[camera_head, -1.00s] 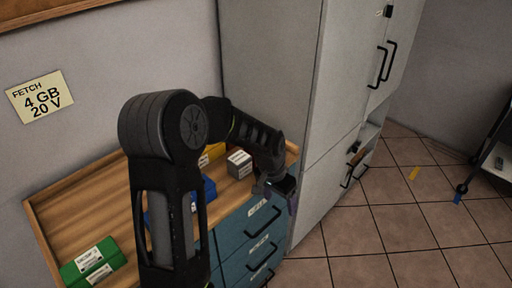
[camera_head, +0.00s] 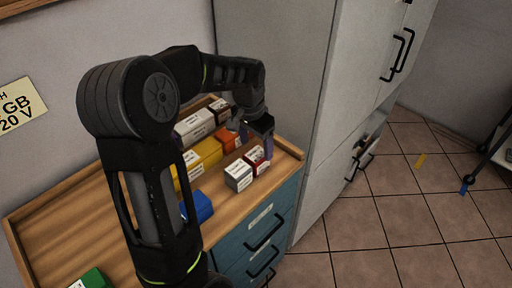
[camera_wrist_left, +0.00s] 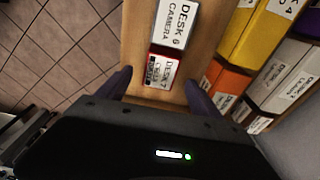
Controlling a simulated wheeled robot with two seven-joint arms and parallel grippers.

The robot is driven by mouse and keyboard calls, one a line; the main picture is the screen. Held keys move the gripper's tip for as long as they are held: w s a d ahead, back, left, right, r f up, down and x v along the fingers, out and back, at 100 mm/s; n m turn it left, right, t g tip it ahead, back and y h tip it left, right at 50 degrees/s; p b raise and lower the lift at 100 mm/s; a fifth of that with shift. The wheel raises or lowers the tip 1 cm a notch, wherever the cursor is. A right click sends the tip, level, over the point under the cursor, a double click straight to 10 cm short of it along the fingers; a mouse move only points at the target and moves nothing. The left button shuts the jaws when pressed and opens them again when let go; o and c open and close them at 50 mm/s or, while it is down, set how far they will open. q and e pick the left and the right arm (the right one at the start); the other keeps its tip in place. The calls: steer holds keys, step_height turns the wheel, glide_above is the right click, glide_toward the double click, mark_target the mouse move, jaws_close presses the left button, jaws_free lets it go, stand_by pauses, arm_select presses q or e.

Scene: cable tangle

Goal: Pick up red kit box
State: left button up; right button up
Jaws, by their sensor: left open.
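The red kit box (camera_head: 257,160) stands near the right end of the wooden tray top, against a grey box (camera_head: 238,176). My left gripper (camera_head: 257,137) is just above and behind it in the head view, open and empty. In the left wrist view the red box (camera_wrist_left: 161,70), with a white label reading DESK 7, lies between the tips of my open left gripper (camera_wrist_left: 158,80). Part of the red box is hidden by a finger in the head view. My right gripper is not in view.
An orange box (camera_head: 228,139), a yellow box (camera_head: 199,163), a white box (camera_head: 194,126) and a dark red box (camera_head: 220,110) stand behind. A blue box (camera_head: 200,207) and a green box (camera_head: 91,281) lie leftward. A tall grey cabinet (camera_head: 270,70) rises at right.

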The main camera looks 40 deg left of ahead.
mark_target(257, 154)
arm_select(q)
steer(key=shift+w+a, duration=0.1)
steer(key=shift+w, duration=0.05)
steer(key=shift+s+d+r, duration=0.15)
steer(key=shift+s+d, duration=0.05)
steer(key=shift+s, duration=0.05)
steer(key=shift+w+f, duration=0.15)
steer(key=shift+f, duration=0.55)
steer(key=shift+w+f, duration=0.1)
steer(key=shift+f, duration=0.55)
steer(key=shift+f+p, duration=0.45)
steer(key=shift+p, duration=0.05)
steer(key=f, duration=0.3)
steer(key=f+p, duration=0.1)
steer(key=shift+w+f, duration=0.15)
steer(key=shift+w, duration=0.1)
